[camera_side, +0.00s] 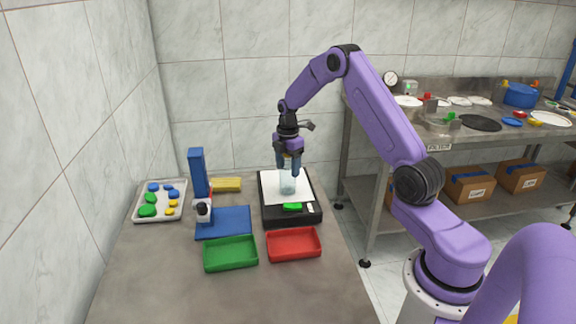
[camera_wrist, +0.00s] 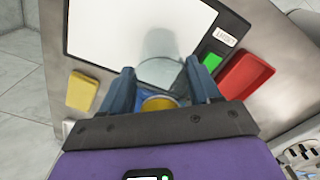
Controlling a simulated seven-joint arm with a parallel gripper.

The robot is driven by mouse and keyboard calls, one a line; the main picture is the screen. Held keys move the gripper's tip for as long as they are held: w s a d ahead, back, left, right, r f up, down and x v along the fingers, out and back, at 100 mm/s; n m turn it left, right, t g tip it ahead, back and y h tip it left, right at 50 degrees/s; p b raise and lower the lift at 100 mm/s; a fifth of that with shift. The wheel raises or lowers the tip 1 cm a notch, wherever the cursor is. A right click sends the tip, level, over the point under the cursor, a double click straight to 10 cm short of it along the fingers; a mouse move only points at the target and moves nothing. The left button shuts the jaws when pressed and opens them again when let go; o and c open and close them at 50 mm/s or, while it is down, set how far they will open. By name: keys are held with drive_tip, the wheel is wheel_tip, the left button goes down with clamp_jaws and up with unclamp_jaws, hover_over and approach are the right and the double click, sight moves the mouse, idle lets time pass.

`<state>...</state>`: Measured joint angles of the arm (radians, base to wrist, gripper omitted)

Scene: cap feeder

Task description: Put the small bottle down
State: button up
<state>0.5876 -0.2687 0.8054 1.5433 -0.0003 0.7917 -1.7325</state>
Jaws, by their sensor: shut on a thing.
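My gripper (camera_side: 289,167) is shut on the small bottle (camera_side: 287,185), a clear, pale blue bottle, over the white top of the black device (camera_side: 309,215). In the wrist view the bottle (camera_wrist: 162,73) sits between the two blue-grey fingers of my gripper (camera_wrist: 164,85), with a yellow ring and blue at its near end. The bottle looks upright in the side view. I cannot tell whether its base touches the white surface (camera_wrist: 110,30).
A green tray (camera_side: 230,254) and a red tray (camera_side: 293,244) stand in front. A blue stand (camera_side: 197,173) with a blue mat (camera_side: 223,223) is to the left. A tray of coloured caps (camera_side: 160,200) lies farther left. A yellow block (camera_side: 226,184) lies behind. The table's front is clear.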

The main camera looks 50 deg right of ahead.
drive_tip(key=o, duration=1.4)
drive_tip(key=shift+f, duration=0.1)
wheel_tip(320, 180, up, 12)
drive_tip(key=shift+a+r, duration=0.1)
drive_tip(key=s+a+r, duration=0.1)
drive_tip(key=s+a, duration=0.3)
drive_tip(key=a, duration=0.3)
drive_tip(key=s+a+r+m, duration=0.1)
drive_tip(key=s+a, duration=0.3)
drive_tip(key=a, duration=0.4)
drive_tip(key=s+a+r, duration=0.2)
drive_tip(key=s+a, duration=0.1)
drive_tip(key=a, duration=0.4)
drive_tip(key=shift+s+a+f+m, duration=0.45)
drive_tip(key=shift+s+a, duration=0.25)
drive_tip(key=shift+s, duration=3.55)
drive_tip(key=shift+s+a+f+m, duration=0.4)
drive_tip(key=shift+s+a, duration=0.35)
drive_tip(key=shift+s, duration=3.5)
drive_tip(key=shift+s+a+f+m, duration=0.4)
drive_tip(key=shift+s+a, duration=0.3)
drive_tip(key=shift+s, duration=3.55)
